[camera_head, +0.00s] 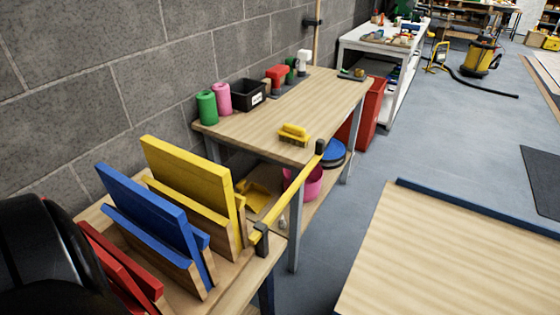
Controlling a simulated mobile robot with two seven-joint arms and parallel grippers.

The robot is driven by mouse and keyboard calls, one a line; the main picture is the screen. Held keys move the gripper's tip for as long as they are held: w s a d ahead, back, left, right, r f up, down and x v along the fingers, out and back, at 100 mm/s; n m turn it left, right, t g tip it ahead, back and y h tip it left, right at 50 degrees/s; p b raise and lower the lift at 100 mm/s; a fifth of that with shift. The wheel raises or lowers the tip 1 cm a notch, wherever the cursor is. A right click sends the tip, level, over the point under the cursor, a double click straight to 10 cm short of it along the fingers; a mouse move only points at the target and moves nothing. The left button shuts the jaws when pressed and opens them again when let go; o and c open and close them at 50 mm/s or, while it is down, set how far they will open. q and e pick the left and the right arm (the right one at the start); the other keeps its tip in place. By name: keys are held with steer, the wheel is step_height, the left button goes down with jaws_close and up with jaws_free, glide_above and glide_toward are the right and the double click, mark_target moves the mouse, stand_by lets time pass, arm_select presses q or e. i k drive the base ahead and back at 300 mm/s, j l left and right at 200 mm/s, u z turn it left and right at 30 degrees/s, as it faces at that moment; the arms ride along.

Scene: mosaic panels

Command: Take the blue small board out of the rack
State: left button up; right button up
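The rack (228,278) is a wooden stand at the lower left with boards upright in slots, leaning slightly. The blue small board (150,242) stands in it, with a blue top edge and a wood-coloured face. It is directly in front of a taller blue board (145,200). Its lower left part is hidden. A short blue edge (201,238) also shows behind the tall blue board; I cannot tell which piece it belongs to. A black rounded part of my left arm fills the lower left corner. Neither gripper is in view.
Red boards (122,262) stand left of the blue ones; a tall yellow board (185,170) and lower yellow-edged ones (190,205) stand to the right. A yellow bar (290,195) runs toward a workbench (300,105). A light wooden table (450,260) is at right, with floor between.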

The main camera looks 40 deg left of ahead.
mark_target(168, 222)
steer(key=u, duration=1.15)
